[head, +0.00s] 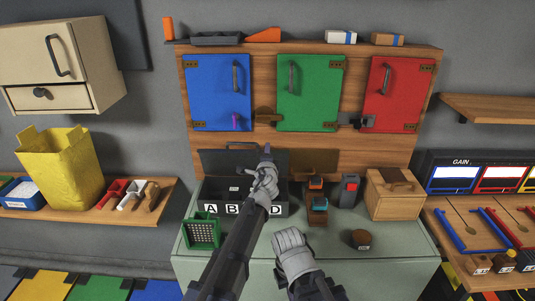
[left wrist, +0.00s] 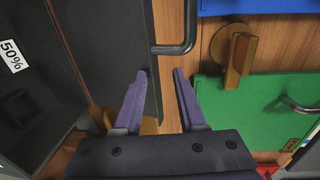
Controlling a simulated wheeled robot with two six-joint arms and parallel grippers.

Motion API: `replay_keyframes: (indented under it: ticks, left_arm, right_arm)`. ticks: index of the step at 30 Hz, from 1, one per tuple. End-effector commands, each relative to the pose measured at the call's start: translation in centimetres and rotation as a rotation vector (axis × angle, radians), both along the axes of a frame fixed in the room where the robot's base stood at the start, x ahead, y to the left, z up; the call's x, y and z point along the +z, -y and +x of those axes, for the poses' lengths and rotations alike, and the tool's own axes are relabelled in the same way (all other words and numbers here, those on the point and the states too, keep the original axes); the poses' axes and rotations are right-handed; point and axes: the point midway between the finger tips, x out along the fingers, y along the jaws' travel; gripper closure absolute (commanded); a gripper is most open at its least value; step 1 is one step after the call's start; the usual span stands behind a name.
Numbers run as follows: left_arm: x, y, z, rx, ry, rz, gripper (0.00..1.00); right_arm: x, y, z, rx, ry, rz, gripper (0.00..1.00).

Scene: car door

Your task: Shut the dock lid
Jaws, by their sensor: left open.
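The dock is a dark box (head: 282,209) with white letter labels on its front, on the pale green bench. Its dark lid (head: 218,163) stands raised at the back, with a black handle (head: 240,146) on its upper edge. My left gripper (head: 267,150) is at the lid's right end. In the left wrist view my left gripper (left wrist: 160,72) is open, its purple fingers on either side of the lid's edge (left wrist: 147,50); contact cannot be told. The lid's handle (left wrist: 180,48) lies just beyond the fingertips. My right arm's end (head: 291,248) is over the bench; its fingers are hidden.
Behind the dock is a wooden board with blue (head: 205,90), green (head: 305,95) and red (head: 388,95) doors. A wooden latch (left wrist: 237,55) is close to my left gripper. A green basket (head: 201,232), small devices (head: 318,205) and a wooden box (head: 393,199) stand on the bench.

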Motion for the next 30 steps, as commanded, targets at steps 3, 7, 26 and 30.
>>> replay_keyframes:
  ticks: [3,7,26,30]
  left_arm:
    - [0.0,0.0,0.0,0.000,0.000,0.000,0.60]
    - [0.2,0.0,-0.6,0.000,0.000,0.000,0.60]
    - [2.2,0.0,-6.2,-0.002,0.000,0.001,0.60]
    - [2.6,0.0,-7.5,-0.001,0.000,0.000,0.60]
  right_arm:
    - [0.0,0.0,0.0,0.000,0.000,0.000,1.00]
    - [0.2,0.0,0.0,0.000,0.000,0.000,1.00]
    - [2.2,0.0,0.0,0.000,0.000,0.000,1.00]
    - [2.6,0.0,0.0,0.000,0.000,0.000,1.00]
